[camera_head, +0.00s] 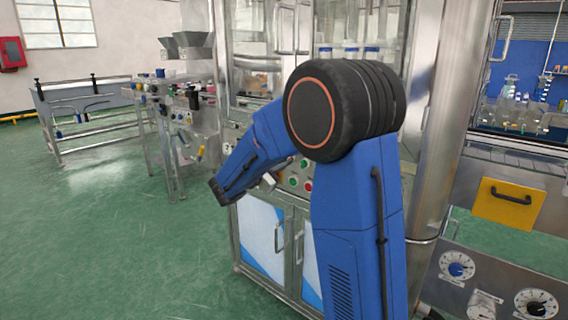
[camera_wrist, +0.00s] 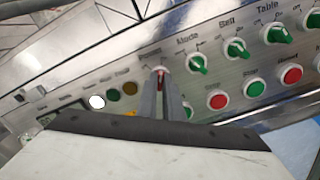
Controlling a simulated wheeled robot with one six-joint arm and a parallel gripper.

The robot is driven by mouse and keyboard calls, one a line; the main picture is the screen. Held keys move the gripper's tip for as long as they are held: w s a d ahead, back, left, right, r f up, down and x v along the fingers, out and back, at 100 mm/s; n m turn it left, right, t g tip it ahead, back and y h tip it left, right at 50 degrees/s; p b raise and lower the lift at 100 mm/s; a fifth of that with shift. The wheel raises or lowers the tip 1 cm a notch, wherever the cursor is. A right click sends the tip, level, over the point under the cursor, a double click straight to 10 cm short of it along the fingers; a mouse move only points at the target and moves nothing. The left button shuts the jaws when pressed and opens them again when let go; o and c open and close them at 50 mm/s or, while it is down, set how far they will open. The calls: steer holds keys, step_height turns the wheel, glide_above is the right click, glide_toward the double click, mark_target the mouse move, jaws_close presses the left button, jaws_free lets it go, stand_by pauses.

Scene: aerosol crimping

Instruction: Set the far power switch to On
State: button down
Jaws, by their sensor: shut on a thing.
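In the wrist view my gripper (camera_wrist: 162,85) is shut, its two narrow fingers close together against a steel control panel (camera_wrist: 130,65). Between the fingertips is a small switch knob (camera_wrist: 160,71) with a reddish part showing. The fingers hide most of it, so its setting cannot be read. The small label above it is too blurred to read. In the head view the control panel is largely behind my blue arm, and the fingertips cannot be made out.
Right of the held switch are several green knobs, including one under "Mode" (camera_wrist: 197,64), with red buttons (camera_wrist: 217,100) and a green button (camera_wrist: 255,88) below. A white lamp (camera_wrist: 97,102) is on the left. In the head view, cabinet doors (camera_head: 262,232) stand below; green floor (camera_head: 100,240) is clear on the left.

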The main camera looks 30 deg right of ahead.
steer(key=c, duration=1.9)
jaws_free()
steer(key=v, duration=1.7)
steer(key=shift+a, duration=0.2)
steer(key=shift+s, duration=0.15)
